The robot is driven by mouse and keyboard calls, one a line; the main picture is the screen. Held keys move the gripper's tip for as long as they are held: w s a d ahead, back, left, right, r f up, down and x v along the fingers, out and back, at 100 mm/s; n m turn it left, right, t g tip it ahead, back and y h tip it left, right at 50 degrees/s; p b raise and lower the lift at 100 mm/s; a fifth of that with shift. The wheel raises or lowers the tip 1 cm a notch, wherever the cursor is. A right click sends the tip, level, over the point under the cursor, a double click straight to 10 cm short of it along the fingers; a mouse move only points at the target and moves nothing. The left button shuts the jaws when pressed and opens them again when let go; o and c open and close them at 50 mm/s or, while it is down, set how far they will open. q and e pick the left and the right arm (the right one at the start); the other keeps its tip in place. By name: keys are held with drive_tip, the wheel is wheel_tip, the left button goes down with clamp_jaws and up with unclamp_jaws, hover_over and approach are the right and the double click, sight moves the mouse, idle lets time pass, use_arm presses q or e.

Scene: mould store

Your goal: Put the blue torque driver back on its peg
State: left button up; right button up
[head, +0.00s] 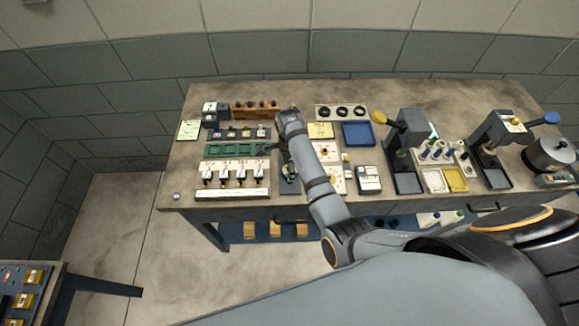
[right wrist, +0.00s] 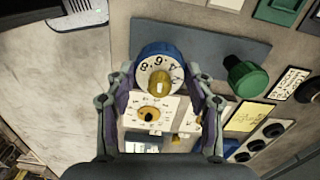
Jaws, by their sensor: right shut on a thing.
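In the right wrist view, a blue round body (right wrist: 143,50) with a white numbered dial and a brass-coloured centre sits between the fingers of my right gripper (right wrist: 160,92). It looks like the blue torque driver, seen from its end. The gripper is shut on it. In the head view my right arm reaches over the left part of the bench, and the wrist and fingers hide the driver. A green-handled tool (right wrist: 245,77) stands beside the driver over a slate-grey plate (right wrist: 205,35). I cannot make out an empty peg. My left gripper is not in view.
The bench (head: 290,95) is crowded. A row of white switch units (head: 232,174) and a green tray (head: 225,150) lie left of my arm. A blue tray (head: 358,133) and two grey presses (head: 408,135) stand to its right. The bench's back right is clear.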

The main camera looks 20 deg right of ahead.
drive_tip(key=shift+f, duration=0.15)
drive_tip(key=o, duration=1.4)
drive_tip(key=shift+c, duration=0.2)
drive_tip(key=o, duration=0.4)
drive_tip(key=shift+r+p, duration=0.3)
drive_tip(key=shift+r, duration=3.45)
